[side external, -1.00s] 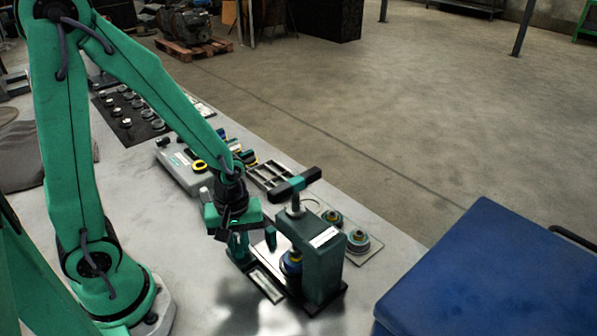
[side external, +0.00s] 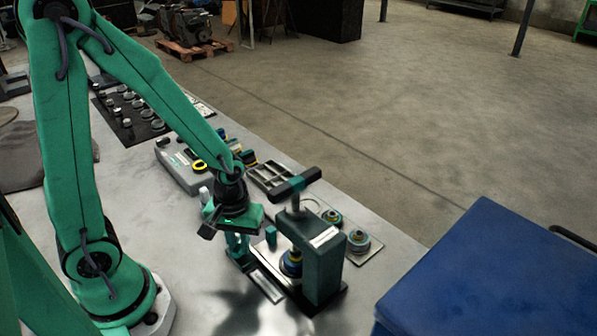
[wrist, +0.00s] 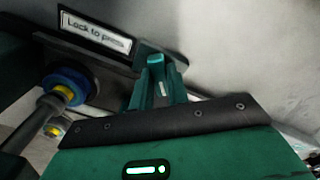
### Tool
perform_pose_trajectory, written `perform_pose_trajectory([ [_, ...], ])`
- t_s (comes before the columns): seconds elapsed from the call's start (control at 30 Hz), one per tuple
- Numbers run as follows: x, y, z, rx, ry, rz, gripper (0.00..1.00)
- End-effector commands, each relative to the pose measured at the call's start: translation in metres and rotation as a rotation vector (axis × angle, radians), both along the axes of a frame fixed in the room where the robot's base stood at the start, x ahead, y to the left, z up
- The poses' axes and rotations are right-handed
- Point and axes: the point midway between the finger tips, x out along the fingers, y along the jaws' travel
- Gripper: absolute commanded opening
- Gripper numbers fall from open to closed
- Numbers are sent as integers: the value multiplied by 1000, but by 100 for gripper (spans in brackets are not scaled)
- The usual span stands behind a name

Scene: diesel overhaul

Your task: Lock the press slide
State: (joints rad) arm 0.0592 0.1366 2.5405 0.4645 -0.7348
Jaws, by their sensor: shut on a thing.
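The green press (side external: 322,262) with a black T-handle (side external: 292,184) stands on a dark base near the bench edge. A blue and yellow stacked part (side external: 291,262) sits under its frame; it also shows in the wrist view (wrist: 66,88). A label reading "Lock to press" (wrist: 95,33) lies on the base plate. My gripper (side external: 238,244) is low at the left end of the base, its body turned at an angle. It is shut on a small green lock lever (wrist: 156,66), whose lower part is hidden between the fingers.
A small green block (side external: 271,237) stands between my gripper and the press. Blue and yellow parts (side external: 358,240) lie on a plate behind the press. A grey tray (side external: 266,174) and a grey box (side external: 183,169) lie farther back. A blue case (side external: 480,265) is at right.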

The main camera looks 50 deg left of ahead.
Motion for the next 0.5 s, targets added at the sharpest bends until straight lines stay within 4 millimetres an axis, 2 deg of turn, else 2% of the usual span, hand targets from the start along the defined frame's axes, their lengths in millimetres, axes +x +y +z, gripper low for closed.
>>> perform_pose_trajectory([
  [0.5, 0, 0, 1, 0, 0, -351, 0],
])
